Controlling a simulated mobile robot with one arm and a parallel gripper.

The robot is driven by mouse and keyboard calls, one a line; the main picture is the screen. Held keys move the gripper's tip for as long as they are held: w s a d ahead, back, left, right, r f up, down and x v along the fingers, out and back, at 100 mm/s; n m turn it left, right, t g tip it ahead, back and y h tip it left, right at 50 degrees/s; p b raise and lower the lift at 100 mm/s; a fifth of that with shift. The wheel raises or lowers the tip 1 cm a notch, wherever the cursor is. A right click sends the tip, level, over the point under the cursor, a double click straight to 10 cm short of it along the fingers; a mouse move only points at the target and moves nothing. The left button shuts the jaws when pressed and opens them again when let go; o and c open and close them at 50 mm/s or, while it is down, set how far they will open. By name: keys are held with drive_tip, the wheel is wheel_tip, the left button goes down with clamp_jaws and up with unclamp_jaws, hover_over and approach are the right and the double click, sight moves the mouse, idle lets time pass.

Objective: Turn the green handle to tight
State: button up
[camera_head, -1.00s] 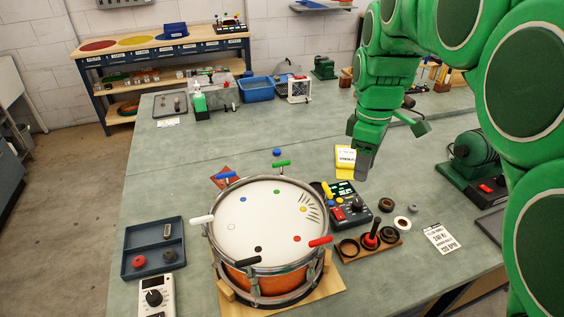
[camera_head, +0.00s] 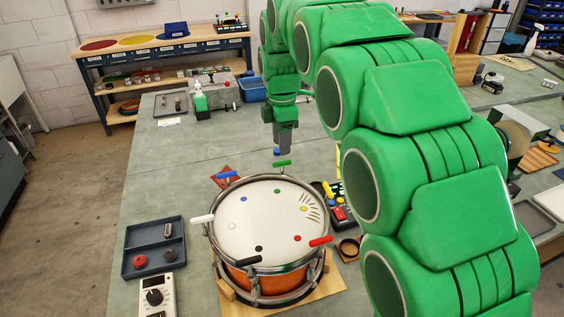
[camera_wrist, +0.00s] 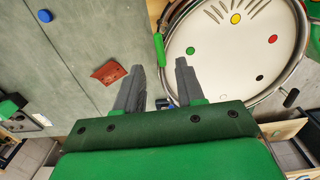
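The drum (camera_head: 262,225) has several coloured handles around its rim. The green handle (camera_head: 282,163) is a short bar at the drum's far edge; in the wrist view it is the green bar (camera_wrist: 159,50) beside the rim. My gripper (camera_head: 283,146) hangs fingers-down behind the drum, just beyond the green handle in the head view. In the wrist view my gripper (camera_wrist: 160,64) has its two grey fingers apart with nothing held. The green handle shows just past the fingertips, near the gap between them. The distance between fingers and handle is hard to tell.
The blue handle (camera_head: 225,175), white handle (camera_head: 201,219), black handle (camera_head: 248,261) and red handle (camera_head: 320,241) sit around the rim. A blue cap (camera_wrist: 44,16) and a red card (camera_wrist: 108,73) lie on the bench. My arm covers much of the bench's right side.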

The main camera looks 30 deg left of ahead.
sight(282, 161)
wheel_tip(282, 161, down, 7)
drive_tip(key=shift+f, duration=0.2)
idle(0.3)
clamp_jaws()
